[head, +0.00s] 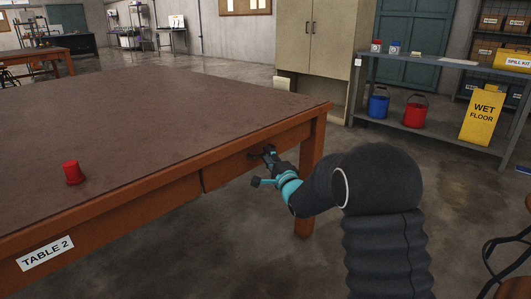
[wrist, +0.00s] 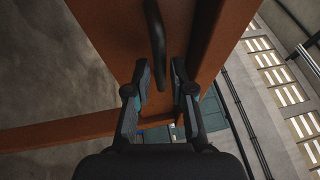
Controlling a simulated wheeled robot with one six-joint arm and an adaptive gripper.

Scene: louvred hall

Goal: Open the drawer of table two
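Table two (head: 150,110) has a brown top, an orange-brown frame and a "TABLE 2" label (head: 45,253) on its front edge. Its drawer front (head: 228,172) is under the right end of that edge and looks shut. The dark bar handle (wrist: 155,35) shows at the top of the wrist view. My gripper (head: 264,160) is at the drawer front in the head view and partly hides the handle there. In the wrist view my gripper (wrist: 161,68) is open, with one finger on each side of the handle's near end. I cannot tell whether either finger touches it.
A red cup-like object (head: 73,172) stands on the tabletop. The table's front right leg (head: 312,165) is just beyond my gripper. A shelf with a blue bucket (head: 378,104), a red bucket (head: 414,112) and a wet floor sign (head: 483,115) stands at the right. The floor between is clear.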

